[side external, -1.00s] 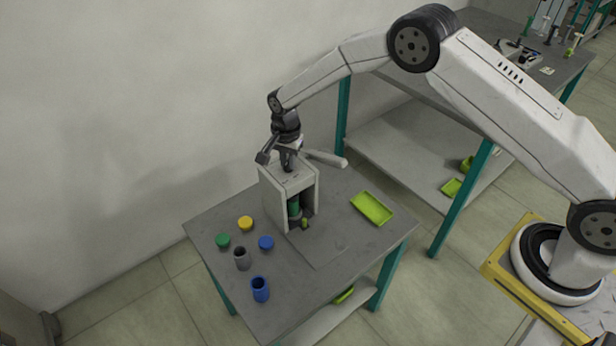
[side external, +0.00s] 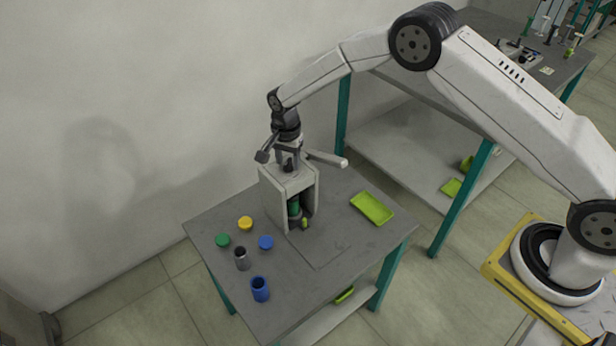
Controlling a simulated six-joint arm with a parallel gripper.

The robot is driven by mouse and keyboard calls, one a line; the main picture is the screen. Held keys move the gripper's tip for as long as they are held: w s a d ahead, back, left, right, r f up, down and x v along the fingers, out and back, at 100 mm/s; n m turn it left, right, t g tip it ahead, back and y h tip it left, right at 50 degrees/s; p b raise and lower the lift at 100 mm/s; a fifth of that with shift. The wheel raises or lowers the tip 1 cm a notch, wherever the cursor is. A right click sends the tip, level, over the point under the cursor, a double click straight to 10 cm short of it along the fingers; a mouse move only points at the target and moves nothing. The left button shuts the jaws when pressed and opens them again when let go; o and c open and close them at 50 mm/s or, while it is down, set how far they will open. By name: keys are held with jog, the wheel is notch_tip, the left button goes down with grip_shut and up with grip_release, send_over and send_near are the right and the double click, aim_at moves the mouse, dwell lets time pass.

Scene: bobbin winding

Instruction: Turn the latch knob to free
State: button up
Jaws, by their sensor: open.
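A pale box-shaped winder housing (side external: 272,197) stands on the grey table, with an open front. A green bobbin or spool (side external: 294,208) stands inside it, partly in shadow. My gripper (side external: 288,163) is over the housing's top, pointing down, open. A small dark shape between the fingers looks like the latch knob; the gripper largely covers it. I cannot tell how far the knob is turned or whether the fingers touch it.
A green cap (side external: 223,240), yellow cap (side external: 245,223), blue cap (side external: 266,242), grey cup (side external: 242,259) and blue cup (side external: 260,289) stand left of the housing. A lime tray (side external: 372,208) lies to the right. The table's (side external: 325,270) front is clear.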

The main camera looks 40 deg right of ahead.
aim_at(288, 161)
jog(key=shift+r, duration=3.65)
jog(key=s+d+r+n+t, duration=0.1)
jog(key=s+d+r+n, duration=0.1)
jog(key=s, duration=0.7)
jog(key=s+d+r+n, duration=0.2)
jog(key=s+d+n, duration=0.2)
jog(key=s, duration=0.5)
jog(key=s+d+r+n+t, duration=0.1)
jog(key=s+d+r+n, duration=0.2)
jog(key=s+n, duration=0.3)
jog(key=s+d, duration=0.1)
jog(key=s, duration=0.2)
jog(key=shift+s+t, duration=0.3)
